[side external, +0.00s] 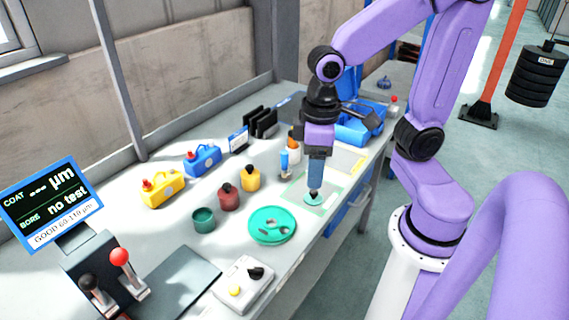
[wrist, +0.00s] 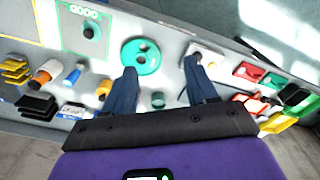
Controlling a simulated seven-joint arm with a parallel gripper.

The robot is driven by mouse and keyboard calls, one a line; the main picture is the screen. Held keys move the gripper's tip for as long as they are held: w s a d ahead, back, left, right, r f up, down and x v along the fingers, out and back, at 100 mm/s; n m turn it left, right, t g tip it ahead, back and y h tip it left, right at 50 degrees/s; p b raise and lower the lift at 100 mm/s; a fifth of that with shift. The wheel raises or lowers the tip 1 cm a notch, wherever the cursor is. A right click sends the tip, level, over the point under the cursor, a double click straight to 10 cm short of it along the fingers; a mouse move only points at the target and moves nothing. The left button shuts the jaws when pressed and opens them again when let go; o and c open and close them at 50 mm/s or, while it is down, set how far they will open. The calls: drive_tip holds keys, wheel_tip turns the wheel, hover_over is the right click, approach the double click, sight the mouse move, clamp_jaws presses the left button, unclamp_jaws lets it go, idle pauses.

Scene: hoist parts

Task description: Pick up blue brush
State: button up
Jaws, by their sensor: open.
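A small blue item with a pale lower part (side external: 284,162) stands on the bench, left of my gripper in the side view. It looks like the blue brush, but it is too small to be sure. It also shows in the wrist view (wrist: 74,74), left of both fingers. My gripper (side external: 314,191) points down over a teal disc (side external: 312,199) on a pale green-outlined area. In the wrist view my gripper (wrist: 160,65) has its fingers wide apart, with nothing held between them.
An orange-and-white item (side external: 294,138) stands close behind the blue one. Yellow (side external: 250,178) and red (side external: 228,197) bottles, a teal cup (side external: 203,220) and a green round tray (side external: 272,237) stand nearer the camera. Blue bins (side external: 360,125) lie behind my arm.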

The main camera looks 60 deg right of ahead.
drive_tip(key=w+d+m, duration=0.2)
drive_tip(key=w+m, duration=0.5)
drive_tip(key=w, duration=0.1)
drive_tip(key=m, duration=1.7)
approach(284, 152)
wheel_tip(284, 152, down, 11)
drive_tip(key=shift+r, duration=0.2)
clamp_jaws()
